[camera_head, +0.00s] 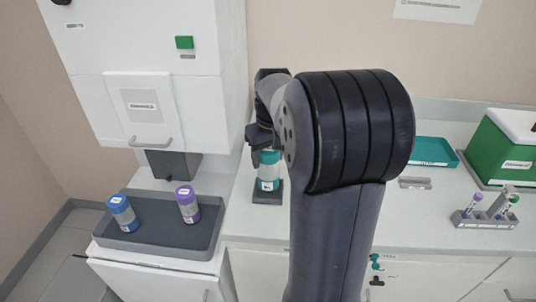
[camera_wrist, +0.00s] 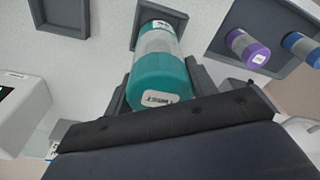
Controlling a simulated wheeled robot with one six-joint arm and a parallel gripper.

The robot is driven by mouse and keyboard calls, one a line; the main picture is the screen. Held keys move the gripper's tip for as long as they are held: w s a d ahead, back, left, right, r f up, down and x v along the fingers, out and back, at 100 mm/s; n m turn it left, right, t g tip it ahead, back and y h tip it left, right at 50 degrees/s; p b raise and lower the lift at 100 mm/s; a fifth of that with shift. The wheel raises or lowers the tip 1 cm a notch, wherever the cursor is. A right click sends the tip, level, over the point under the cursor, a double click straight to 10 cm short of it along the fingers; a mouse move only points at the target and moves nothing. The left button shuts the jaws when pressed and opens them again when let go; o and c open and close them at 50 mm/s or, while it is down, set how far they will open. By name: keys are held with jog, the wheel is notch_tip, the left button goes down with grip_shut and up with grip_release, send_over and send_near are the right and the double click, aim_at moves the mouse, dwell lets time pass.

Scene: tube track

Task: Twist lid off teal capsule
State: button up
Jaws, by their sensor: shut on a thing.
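The teal capsule (camera_head: 268,172) stands upright in a dark square holder (camera_head: 267,197) on the white counter, with a clear middle band. In the wrist view the capsule (camera_wrist: 155,53) points its teal lid (camera_wrist: 160,85) toward the camera, with a white label on top. The holder (camera_wrist: 137,25) shows around its far end. My gripper (camera_head: 264,140) is above the capsule in the head view, partly hidden by my arm. In the wrist view my gripper (camera_wrist: 158,90) has its fingers on both sides of the lid, shut on it.
A grey tray (camera_head: 150,240) at left holds a blue capsule (camera_head: 122,213) and a purple capsule (camera_head: 187,204). A white machine (camera_head: 150,70) stands behind it. A teal tray (camera_head: 433,152), green box (camera_head: 503,150) and tube rack (camera_head: 484,219) are on the right. An empty square holder (camera_wrist: 60,15) is beside the capsule.

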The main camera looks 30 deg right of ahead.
jog(key=shift+f, duration=0.2)
jog(key=shift+f+b, duration=0.3)
jog(key=shift+f, duration=0.05)
jog(key=shift+f, duration=0.25)
dwell(0.4)
jog(key=shift+f+b, duration=0.3)
jog(key=shift+f, duration=0.1)
jog(key=shift+f, duration=0.1)
